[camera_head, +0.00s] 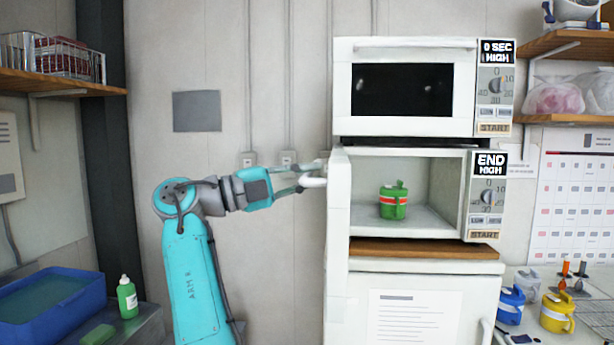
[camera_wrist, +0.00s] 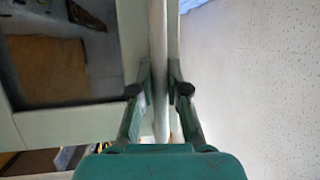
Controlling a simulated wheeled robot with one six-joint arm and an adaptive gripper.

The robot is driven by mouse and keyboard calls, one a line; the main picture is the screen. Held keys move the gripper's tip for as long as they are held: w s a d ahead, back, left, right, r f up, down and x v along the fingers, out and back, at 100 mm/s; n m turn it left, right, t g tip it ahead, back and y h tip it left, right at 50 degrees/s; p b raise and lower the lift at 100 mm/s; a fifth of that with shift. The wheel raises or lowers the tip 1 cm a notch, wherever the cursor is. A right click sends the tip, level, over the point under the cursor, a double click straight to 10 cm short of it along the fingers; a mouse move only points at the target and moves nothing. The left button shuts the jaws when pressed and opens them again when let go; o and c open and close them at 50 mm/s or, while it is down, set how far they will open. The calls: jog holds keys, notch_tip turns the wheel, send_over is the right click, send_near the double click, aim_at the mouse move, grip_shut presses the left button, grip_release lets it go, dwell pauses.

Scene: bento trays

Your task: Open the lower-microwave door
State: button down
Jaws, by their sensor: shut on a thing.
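The lower microwave (camera_head: 408,252) has its white door (camera_head: 338,230) swung wide open to the left, seen nearly edge-on. A green lidded cup (camera_head: 393,202) with a red and white band stands upright inside the lit cavity. My gripper (camera_head: 312,175) is at the door's handle (camera_head: 314,183), on the left side of the door. In the wrist view my gripper (camera_wrist: 161,80) has one finger on each side of the pale handle bar (camera_wrist: 158,45), shut on it. The door's dark window (camera_wrist: 65,50) fills the left of that view.
The shut upper microwave (camera_head: 403,88) sits above. A white fridge-like cabinet (camera_head: 424,290) stands below. A blue bin (camera_head: 50,298) and a green bottle (camera_head: 127,297) are at lower left. Blue and yellow cups (camera_head: 557,313) stand at right.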

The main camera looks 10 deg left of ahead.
jog(key=shift+w, duration=0.1)
jog(key=c, duration=1.2)
grip_release()
jog(key=shift+o, duration=0.2)
jog(key=v, duration=1.2)
jog(key=shift+w+f, duration=0.1)
